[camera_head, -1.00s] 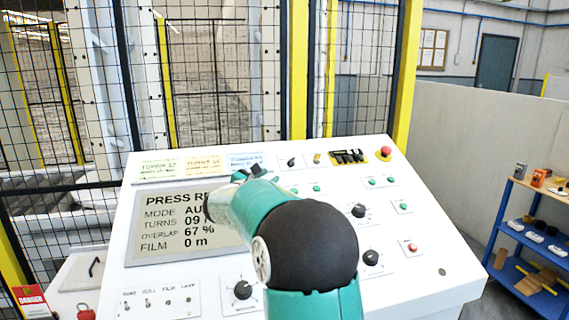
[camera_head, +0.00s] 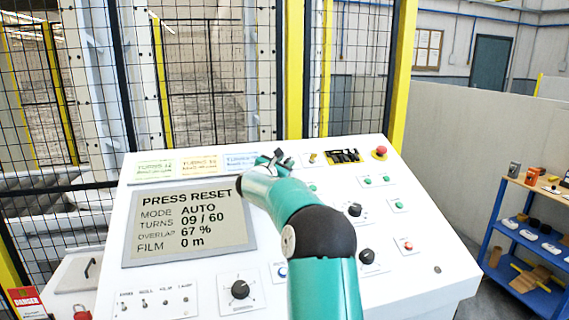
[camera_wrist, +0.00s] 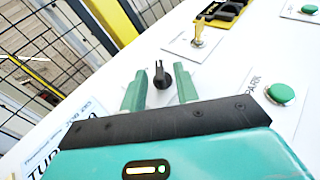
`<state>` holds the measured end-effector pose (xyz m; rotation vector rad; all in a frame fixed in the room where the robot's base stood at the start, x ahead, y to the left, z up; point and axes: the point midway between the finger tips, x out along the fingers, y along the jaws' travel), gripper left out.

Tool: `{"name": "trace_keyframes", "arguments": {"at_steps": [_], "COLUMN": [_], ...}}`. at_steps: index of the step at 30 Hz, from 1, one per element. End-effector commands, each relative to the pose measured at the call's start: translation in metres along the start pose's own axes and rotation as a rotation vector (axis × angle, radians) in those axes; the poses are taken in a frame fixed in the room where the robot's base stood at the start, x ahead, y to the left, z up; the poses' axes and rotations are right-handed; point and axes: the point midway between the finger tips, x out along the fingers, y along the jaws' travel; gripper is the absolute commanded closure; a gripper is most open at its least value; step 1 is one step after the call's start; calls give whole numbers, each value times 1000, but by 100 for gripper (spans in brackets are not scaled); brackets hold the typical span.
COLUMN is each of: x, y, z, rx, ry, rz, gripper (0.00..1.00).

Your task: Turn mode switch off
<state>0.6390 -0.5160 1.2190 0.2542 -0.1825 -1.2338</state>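A small black rotary switch (camera_wrist: 162,77) sits on the white sloping panel (camera_head: 330,225). In the wrist view its handle points toward the top of the picture; no label on it is readable. My gripper (camera_wrist: 161,82) is open, with one green finger on each side of the switch and visible gaps between. In the head view my gripper (camera_head: 280,156) is at the panel's upper edge and largely hides the switch. The panel's display (camera_head: 190,222) reads PRESS RESET, MODE AUTO, TURNS 09 / 60.
Right of the switch are a key switch with a yellow key (camera_wrist: 198,32), a black-and-yellow block (camera_head: 345,156), green buttons (camera_wrist: 281,93) and a red emergency button (camera_head: 379,152). Black knobs (camera_head: 240,289) and toggles stand lower. A mesh fence (camera_head: 220,80) rises behind the panel.

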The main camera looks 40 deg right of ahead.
Motion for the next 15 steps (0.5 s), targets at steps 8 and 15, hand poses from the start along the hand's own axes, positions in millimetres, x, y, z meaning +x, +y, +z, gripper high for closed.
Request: {"name": "trace_keyframes", "arguments": {"at_steps": [8, 15], "x": [2, 2], "y": [0, 0], "z": [0, 0], "rx": [1, 1], "ry": [0, 0], "rz": [0, 0], "gripper": [69, 100]}}
